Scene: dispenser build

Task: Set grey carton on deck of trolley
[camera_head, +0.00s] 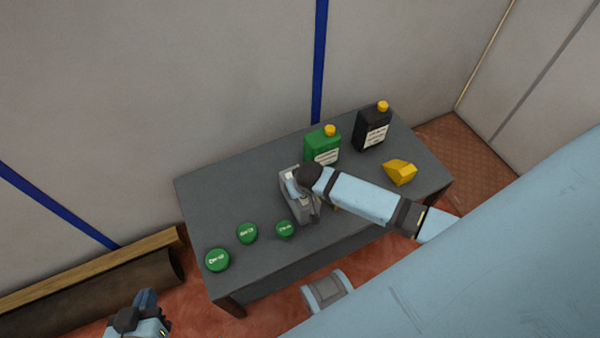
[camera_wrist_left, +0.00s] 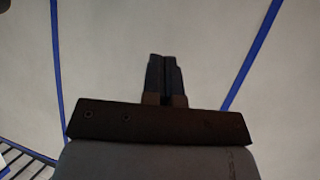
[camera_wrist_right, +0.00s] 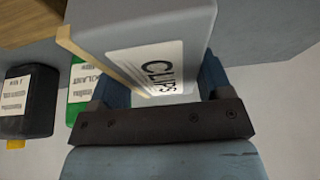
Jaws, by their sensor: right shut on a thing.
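The grey carton (camera_head: 291,203) is at the middle of the dark grey table, partly hidden under my right wrist. In the right wrist view the carton (camera_wrist_right: 130,22) fills the space between the fingers and shows a white label reading "CLIPS". My right gripper (camera_wrist_right: 156,80) is shut on it, with one finger on each side. I cannot tell whether the carton touches the tabletop. My left gripper (camera_head: 146,300) is at the lower left of the head view, away from the table. In the left wrist view its fingers (camera_wrist_left: 166,75) are together and empty. No trolley is recognisable.
On the table (camera_head: 215,195) stand a green jerrycan (camera_head: 322,146) behind the carton, a black jerrycan (camera_head: 372,130) and a yellow block (camera_head: 399,172). Several green round tins (camera_head: 247,233) lie in front. The table's left part is clear. Walls rise behind.

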